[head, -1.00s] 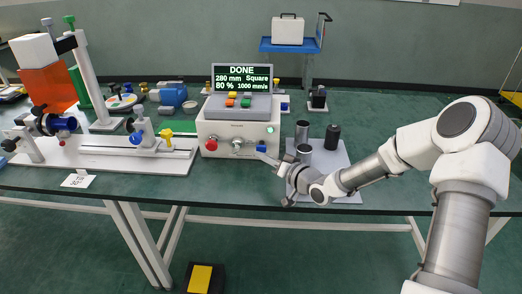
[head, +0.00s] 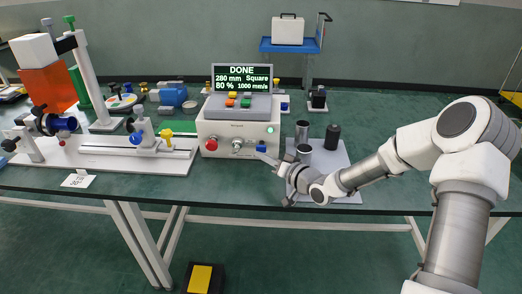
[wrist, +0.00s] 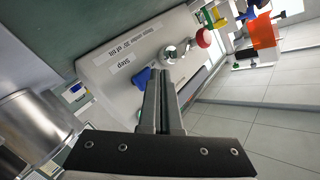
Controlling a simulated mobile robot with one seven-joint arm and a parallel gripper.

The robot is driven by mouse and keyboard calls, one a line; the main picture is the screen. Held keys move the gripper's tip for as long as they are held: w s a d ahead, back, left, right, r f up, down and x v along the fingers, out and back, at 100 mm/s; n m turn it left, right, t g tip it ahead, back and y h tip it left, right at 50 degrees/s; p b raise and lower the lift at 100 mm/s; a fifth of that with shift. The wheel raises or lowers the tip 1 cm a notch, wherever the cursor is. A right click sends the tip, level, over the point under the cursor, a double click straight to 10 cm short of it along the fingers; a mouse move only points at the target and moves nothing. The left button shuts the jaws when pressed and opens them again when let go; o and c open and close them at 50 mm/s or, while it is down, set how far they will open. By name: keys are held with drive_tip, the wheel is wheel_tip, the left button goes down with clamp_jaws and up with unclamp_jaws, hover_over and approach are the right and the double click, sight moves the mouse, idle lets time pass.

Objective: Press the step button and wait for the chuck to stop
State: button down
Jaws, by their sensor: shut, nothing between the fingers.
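The control box (head: 238,132) stands on the bench with its display reading DONE, 280 mm, Square, 80 %, 1000 mm/s. The blue step button (head: 261,149) is low on its front right. In the wrist view the blue button (wrist: 142,80) is beside the Step label. My gripper (head: 262,156) is shut and empty, its tips at the button; I cannot tell whether they touch it. The closed fingers also show in the wrist view (wrist: 158,78), partly covering the button. The chuck (head: 42,121), dark and blue, is on the white fixture at the left.
A red button (head: 211,145) and a silver knob (head: 237,145) share the box front. Metal cylinders (head: 304,153) and a black one (head: 332,136) stand on a grey plate (head: 343,185) close to my gripper. A white fixture base (head: 100,157) lies left of the box.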

drive_tip(key=shift+w, duration=0.15)
drive_tip(key=shift+w, duration=0.25)
drive_tip(key=shift+w, duration=0.55)
idle(0.7)
drive_tip(key=shift+s, duration=0.95)
drive_tip(key=shift+s, duration=2.55)
